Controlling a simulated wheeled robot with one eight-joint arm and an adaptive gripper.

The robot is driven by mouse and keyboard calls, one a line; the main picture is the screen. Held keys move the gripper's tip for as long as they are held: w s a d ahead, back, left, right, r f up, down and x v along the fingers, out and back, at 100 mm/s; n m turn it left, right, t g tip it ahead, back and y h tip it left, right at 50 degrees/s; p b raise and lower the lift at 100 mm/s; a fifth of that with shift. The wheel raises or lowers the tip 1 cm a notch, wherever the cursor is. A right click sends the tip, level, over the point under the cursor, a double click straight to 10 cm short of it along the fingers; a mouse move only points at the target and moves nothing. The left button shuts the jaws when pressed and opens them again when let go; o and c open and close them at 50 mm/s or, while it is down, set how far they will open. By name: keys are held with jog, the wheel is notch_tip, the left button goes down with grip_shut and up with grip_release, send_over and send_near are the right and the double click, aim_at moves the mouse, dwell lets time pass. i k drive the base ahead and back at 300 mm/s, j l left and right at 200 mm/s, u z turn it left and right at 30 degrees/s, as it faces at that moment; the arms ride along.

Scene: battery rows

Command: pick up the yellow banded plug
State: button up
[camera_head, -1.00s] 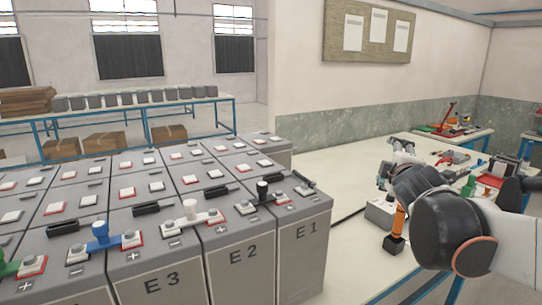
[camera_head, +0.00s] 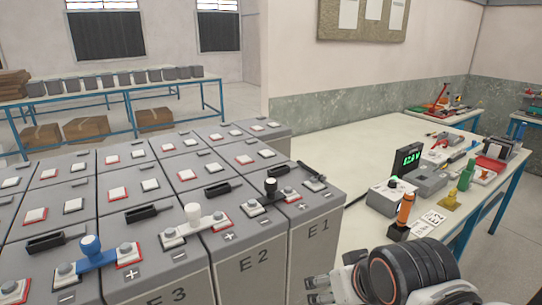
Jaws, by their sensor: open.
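A small yellow upright piece (camera_head: 450,198), the only clearly yellow plug-like thing in view, stands near the right edge of the pale bench. It is too small to make out a band. An orange cylinder (camera_head: 405,208) with a dark base stands nearer, to its left; a green piece (camera_head: 466,176) stands just behind the yellow one. My gripper (camera_head: 319,290) is open and empty at the bottom of the picture, its fingers pointing left beside the battery marked E1. It is well apart from the yellow piece.
Grey batteries (camera_head: 312,240) fill the left, with blue (camera_head: 91,250), white (camera_head: 192,215) and black (camera_head: 270,187) knobs on top. A meter with a green display (camera_head: 407,158) and a grey box (camera_head: 384,198) stand on the bench (camera_head: 350,140). The bench's far left is clear.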

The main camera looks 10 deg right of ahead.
aim_at(449, 201)
jog(key=z, duration=1.5)
jog(key=i+l, duration=1.75)
jog(key=i, duration=0.2)
